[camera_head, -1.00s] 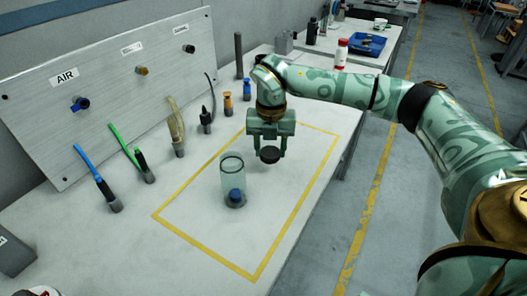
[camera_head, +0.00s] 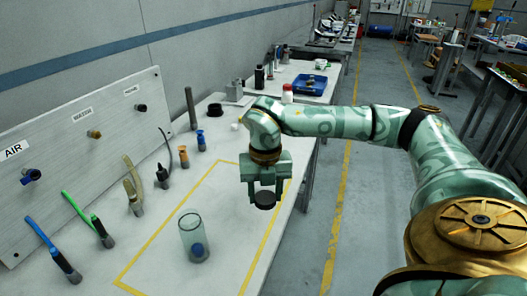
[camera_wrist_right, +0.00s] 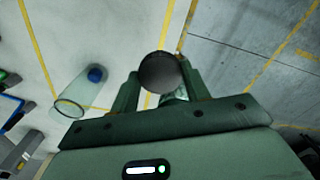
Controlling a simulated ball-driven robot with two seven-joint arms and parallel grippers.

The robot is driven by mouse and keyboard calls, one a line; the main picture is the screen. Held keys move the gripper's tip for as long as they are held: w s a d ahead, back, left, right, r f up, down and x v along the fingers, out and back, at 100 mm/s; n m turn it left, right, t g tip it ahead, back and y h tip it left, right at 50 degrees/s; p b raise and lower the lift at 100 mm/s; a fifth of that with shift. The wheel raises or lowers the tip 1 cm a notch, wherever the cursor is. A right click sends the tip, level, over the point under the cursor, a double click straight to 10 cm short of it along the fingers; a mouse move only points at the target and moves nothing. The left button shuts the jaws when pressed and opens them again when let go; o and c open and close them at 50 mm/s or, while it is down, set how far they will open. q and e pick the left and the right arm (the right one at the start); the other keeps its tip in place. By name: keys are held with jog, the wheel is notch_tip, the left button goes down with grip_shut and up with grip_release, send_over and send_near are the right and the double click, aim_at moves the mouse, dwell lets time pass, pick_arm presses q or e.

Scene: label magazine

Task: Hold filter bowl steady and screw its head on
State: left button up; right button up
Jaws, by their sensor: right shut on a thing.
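The filter bowl (camera_head: 192,237) is a clear cylinder with a blue piece inside its base. It stands upright on the white bench within the yellow taped outline, and nothing holds it. It also shows in the right wrist view (camera_wrist_right: 77,100). My right gripper (camera_head: 265,196) is shut on the dark round filter head (camera_head: 265,200). It holds the head in the air, to the right of the bowl and apart from it. In the right wrist view the head (camera_wrist_right: 160,72) sits between the fingers. My left gripper is not in view.
A grey panel (camera_head: 75,155) with labelled ports such as AIR stands along the left. Several hoses and fittings, including a green hose (camera_head: 90,222) and an orange-topped fitting (camera_head: 183,156), stand before it. The bench's right edge is near my gripper.

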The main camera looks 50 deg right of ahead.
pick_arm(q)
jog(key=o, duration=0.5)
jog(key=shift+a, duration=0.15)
